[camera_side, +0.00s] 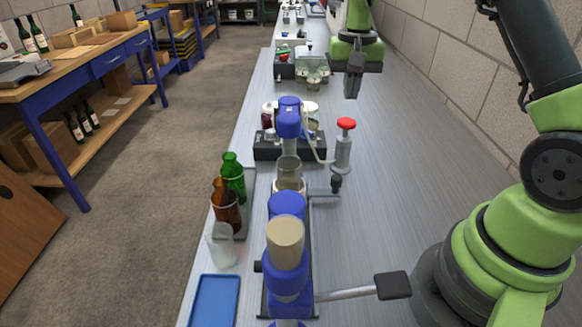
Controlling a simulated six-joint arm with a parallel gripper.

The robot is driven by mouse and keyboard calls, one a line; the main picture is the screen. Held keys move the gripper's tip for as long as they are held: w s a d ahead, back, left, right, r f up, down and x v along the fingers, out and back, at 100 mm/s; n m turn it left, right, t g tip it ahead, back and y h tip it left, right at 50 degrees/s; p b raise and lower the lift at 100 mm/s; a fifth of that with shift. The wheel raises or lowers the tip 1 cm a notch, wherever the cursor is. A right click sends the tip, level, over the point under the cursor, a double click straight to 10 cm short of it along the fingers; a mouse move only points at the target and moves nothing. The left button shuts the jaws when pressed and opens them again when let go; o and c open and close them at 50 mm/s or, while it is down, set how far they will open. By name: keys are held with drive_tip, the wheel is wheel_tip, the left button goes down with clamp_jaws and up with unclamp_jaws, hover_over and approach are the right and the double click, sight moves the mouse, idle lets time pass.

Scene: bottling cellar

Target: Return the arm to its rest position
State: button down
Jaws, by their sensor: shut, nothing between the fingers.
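My gripper (351,92) hangs pointing down over the far part of the long grey bench (400,150). Its dark fingers are together with nothing between them. It is to the right of a clear glass vessel (313,70) and apart from it, above bare bench. It is farther away than the red-topped grey device (344,145). My green arm stands large at the right, and part of it runs out of the frame at the top.
A blue-and-beige machine (287,250) with a black-ended lever (393,285) stands in front. Green (233,175) and brown (225,205) bottles, a clear cup (222,245) and a blue tray (214,300) line the left edge. A block wall (470,95) bounds the right.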

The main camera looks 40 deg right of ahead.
drive_tip(key=shift+r, duration=1.05)
drive_tip(key=shift+r, duration=0.1)
drive_tip(key=s+a+r+n+t, duration=0.2)
drive_tip(key=s+a+r, duration=0.2)
drive_tip(key=a+r, duration=0.3)
drive_tip(key=s+a+r+n+t+y, duration=0.1)
drive_tip(key=s+a, duration=0.3)
drive_tip(key=s, duration=0.4)
drive_tip(key=s+a+r+n+t+y, duration=0.1)
drive_tip(key=s+a+r+n+t, duration=0.1)
drive_tip(key=s, duration=0.6)
drive_tip(key=a+r+t, duration=0.1)
drive_tip(key=a+t, duration=0.1)
drive_tip(key=shift+a, duration=0.35)
